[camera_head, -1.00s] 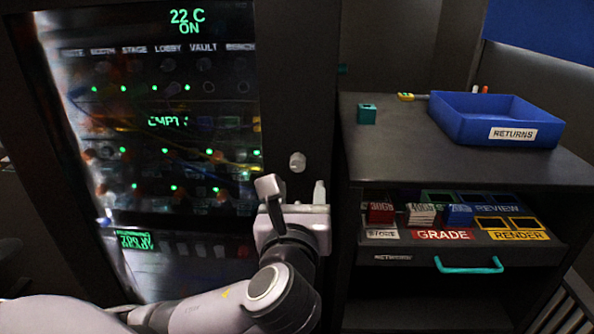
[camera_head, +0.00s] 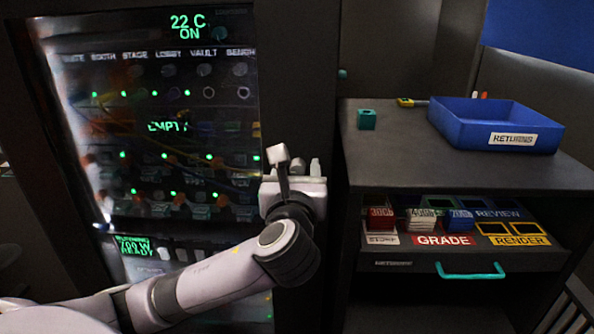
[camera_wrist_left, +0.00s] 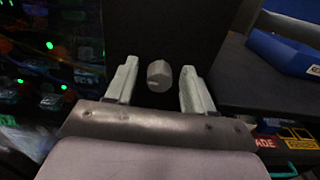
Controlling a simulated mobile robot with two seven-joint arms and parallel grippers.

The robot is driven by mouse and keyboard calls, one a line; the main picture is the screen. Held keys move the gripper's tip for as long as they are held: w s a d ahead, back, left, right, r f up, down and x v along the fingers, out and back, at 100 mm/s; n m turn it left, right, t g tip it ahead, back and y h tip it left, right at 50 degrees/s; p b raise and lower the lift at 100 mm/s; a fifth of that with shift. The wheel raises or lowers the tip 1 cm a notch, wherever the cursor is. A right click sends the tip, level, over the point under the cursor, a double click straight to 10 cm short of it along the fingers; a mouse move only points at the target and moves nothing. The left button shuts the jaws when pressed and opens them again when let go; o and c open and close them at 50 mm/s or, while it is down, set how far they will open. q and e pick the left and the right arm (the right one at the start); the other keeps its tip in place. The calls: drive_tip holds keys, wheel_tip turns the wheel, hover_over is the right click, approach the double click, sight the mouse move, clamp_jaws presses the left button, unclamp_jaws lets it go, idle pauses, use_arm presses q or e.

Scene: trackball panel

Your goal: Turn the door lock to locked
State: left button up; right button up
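The door lock is a small light-grey knob (camera_wrist_left: 159,75) on the dark door frame, right of the glass panel. In the left wrist view it sits between the two fingers of my left gripper (camera_wrist_left: 157,85), with a gap on each side. In the head view the knob (camera_head: 298,164) shows just behind the fingertips of my left gripper (camera_head: 298,165). The left gripper is open, its fingers on either side of the knob; how deep they reach is hard to tell. My right gripper is not in view.
The glass-fronted rack door (camera_head: 160,110) with green lights fills the left. To the right stands a dark cabinet (camera_head: 440,170) with a blue RETURNS tray (camera_head: 495,150), a small teal cube (camera_head: 367,119), an open shelf of coloured cards, and a teal drawer handle (camera_head: 470,275).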

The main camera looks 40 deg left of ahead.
use_arm(q)
clamp_jaws()
